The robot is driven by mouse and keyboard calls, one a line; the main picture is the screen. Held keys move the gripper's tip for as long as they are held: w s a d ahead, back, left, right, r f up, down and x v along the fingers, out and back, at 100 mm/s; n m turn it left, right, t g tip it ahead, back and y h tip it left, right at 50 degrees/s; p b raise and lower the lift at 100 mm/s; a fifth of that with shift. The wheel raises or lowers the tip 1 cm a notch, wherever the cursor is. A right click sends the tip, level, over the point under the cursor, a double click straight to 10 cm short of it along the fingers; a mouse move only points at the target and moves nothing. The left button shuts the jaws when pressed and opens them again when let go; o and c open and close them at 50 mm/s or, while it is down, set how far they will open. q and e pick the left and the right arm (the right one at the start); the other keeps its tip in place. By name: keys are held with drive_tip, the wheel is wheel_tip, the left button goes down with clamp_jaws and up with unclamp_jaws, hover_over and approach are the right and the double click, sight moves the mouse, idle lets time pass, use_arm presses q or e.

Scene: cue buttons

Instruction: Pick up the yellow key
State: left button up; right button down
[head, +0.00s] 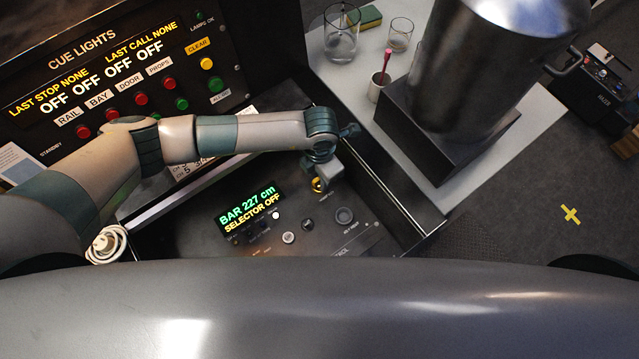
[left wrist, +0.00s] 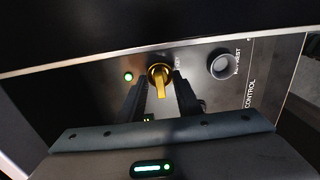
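The yellow key (head: 318,186) sits in the sloping control panel, just by my left gripper (head: 325,182) in the head view. In the left wrist view the key (left wrist: 160,82) stands in a round seat with its flat bow toward the camera. The two dark fingers of the left gripper (left wrist: 159,88) are on either side of it, with a gap at each side, so the gripper looks open around the key. The head view hides part of the key behind the gripper. My right gripper is not in view.
A dark round socket labelled as a rest (left wrist: 223,65) is right of the key; it also shows in the head view (head: 344,215). A lit display (head: 248,206) reads BAR 227 cm, SELECTOR OFF. The cue lights board (head: 110,60) stands behind. A metal urn (head: 510,50) is at right.

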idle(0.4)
use_arm(q)
clamp_jaws()
drive_tip(key=shift+r+b, duration=0.35)
drive_tip(key=shift+r, duration=0.45)
wheel_tip(320, 180, up, 7)
drive_tip(key=b, duration=0.2)
drive_tip(key=shift+r+b, duration=0.2)
drive_tip(key=shift+b, duration=0.15)
drive_tip(key=shift+r, duration=0.5)
